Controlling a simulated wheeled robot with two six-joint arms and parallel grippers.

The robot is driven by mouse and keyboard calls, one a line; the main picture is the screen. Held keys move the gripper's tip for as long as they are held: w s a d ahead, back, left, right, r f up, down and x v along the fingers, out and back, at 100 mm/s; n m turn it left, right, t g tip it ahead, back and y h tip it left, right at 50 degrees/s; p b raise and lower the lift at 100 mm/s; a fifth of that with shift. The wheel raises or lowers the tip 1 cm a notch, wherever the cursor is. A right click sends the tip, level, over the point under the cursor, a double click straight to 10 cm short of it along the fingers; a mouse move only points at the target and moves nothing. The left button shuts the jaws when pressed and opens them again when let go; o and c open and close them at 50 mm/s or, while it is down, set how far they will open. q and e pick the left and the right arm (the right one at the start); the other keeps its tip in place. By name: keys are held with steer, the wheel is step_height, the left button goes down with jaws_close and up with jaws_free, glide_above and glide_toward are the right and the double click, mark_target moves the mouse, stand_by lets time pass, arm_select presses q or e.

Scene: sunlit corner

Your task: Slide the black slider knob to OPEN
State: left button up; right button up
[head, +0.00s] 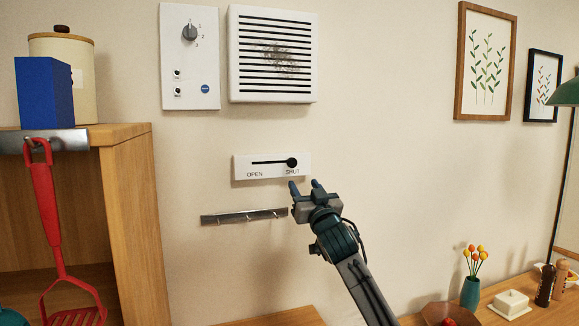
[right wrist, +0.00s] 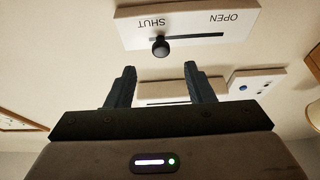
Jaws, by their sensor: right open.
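The black slider knob (head: 291,162) sits at the SHUT end, the right end, of the slot in a white slider plate (head: 240,166) on the wall. OPEN is printed at the slot's left end. My right gripper (head: 304,187) is just below and slightly right of the knob, its fingers pointing up at the wall. In the right wrist view the plate (right wrist: 190,20) appears upside down, and the knob (right wrist: 160,46) is beyond the open fingertips (right wrist: 160,68), apart from them. Nothing is between the fingers.
A metal hook rail (head: 243,216) is on the wall below the plate. A vent (head: 272,55) and a dial panel (head: 190,75) are above. A wooden shelf (head: 135,200) with a hanging red utensil (head: 45,195) stands at left. The wall right of the plate is clear.

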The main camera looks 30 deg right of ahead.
mark_target(292, 164)
steer(key=w+r+p, duration=0.1)
steer(key=w, duration=0.1)
steer(key=w+d+r+p, duration=0.1)
steer(key=w+r+p, duration=0.1)
steer(key=shift+w+r+p, duration=0.1)
steer(key=shift+r+p, duration=0.2)
steer(key=p+x, duration=0.1)
steer(key=x, duration=0.3)
steer(key=shift+w+f+p, duration=0.2)
steer(key=shift+f+p, duration=0.15)
steer(key=shift+f, duration=0.05)
arm_select(q)
steer(key=r, duration=0.2)
steer(key=s+r, duration=0.2)
steer(key=r, duration=0.1)
steer(key=shift+a+r, duration=0.1)
steer(key=shift+r, duration=0.2)
arm_select(e)
steer(key=shift+w, duration=0.1)
jaws_close()
